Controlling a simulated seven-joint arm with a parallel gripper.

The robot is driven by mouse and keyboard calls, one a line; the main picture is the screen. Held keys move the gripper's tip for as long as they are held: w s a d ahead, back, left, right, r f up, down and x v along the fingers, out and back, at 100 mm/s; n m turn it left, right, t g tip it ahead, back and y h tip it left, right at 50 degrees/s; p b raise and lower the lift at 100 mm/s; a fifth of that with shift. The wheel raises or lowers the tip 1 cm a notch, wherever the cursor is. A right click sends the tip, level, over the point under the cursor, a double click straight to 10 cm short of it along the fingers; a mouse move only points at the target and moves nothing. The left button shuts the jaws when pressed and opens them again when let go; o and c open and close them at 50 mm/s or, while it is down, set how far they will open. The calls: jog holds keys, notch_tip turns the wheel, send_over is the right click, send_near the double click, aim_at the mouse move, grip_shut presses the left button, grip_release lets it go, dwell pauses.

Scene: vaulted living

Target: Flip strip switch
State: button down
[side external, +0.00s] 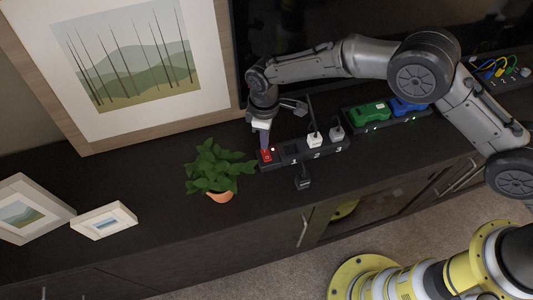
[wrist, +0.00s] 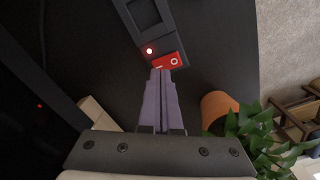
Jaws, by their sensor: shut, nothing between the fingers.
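A black power strip (side external: 300,151) lies on the dark cabinet top. Its red rocker switch (side external: 266,155) is at the strip's left end. My gripper (side external: 265,146) points down over the switch end of the strip. Its purple fingers (wrist: 160,72) are shut together and empty, with the tips at or very near the switch's near edge. I cannot tell whether they touch it.
A potted plant (side external: 214,168) stands just left of the strip. White plugs (side external: 314,140) sit in the strip, and a loose black plug (side external: 303,181) lies in front. A charger with green and blue packs (side external: 370,113) is to the right. Framed pictures (side external: 104,221) stand at left.

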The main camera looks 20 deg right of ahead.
jog(key=shift+r, duration=2.25)
